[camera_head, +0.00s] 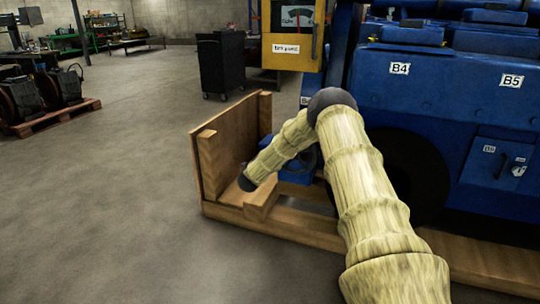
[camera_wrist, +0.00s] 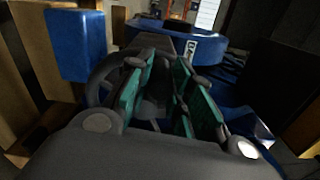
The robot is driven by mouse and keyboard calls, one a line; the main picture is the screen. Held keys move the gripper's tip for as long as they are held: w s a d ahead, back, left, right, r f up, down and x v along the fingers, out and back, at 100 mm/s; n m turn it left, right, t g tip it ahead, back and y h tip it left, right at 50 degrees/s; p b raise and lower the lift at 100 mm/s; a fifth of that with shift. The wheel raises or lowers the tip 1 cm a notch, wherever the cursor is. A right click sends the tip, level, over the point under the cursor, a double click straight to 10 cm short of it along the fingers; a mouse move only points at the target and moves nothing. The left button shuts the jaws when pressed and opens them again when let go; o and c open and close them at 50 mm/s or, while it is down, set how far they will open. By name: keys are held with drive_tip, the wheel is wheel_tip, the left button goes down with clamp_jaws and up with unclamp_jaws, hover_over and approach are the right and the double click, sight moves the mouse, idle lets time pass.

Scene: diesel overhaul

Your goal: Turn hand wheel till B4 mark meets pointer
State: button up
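In the wrist view, my gripper (camera_wrist: 166,82) has its two green-padded fingers apart, with a visible gap between them. A dark curved rim (camera_wrist: 97,78), which looks like the hand wheel, shows just left of and behind the fingers. I cannot tell whether the fingers touch it. A small white label (camera_wrist: 190,50) shows beyond the fingertips; its text is unreadable. The blue engine (camera_head: 450,120) carries a B4 plate (camera_head: 399,68) and a B5 plate (camera_head: 512,80). I cannot make out the pointer.
A wooden frame (camera_head: 230,150) stands around the engine's near end. A blue block (camera_wrist: 75,45) is close on the left in the wrist view. A yellow cabinet (camera_head: 292,48) and black cart (camera_head: 221,64) stand behind.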

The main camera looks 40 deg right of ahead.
drive_tip(key=o, duration=0.3)
drive_tip(key=shift+w+a+f, duration=0.1)
drive_tip(key=v, duration=1.1)
drive_tip(key=shift+s+a, duration=0.3)
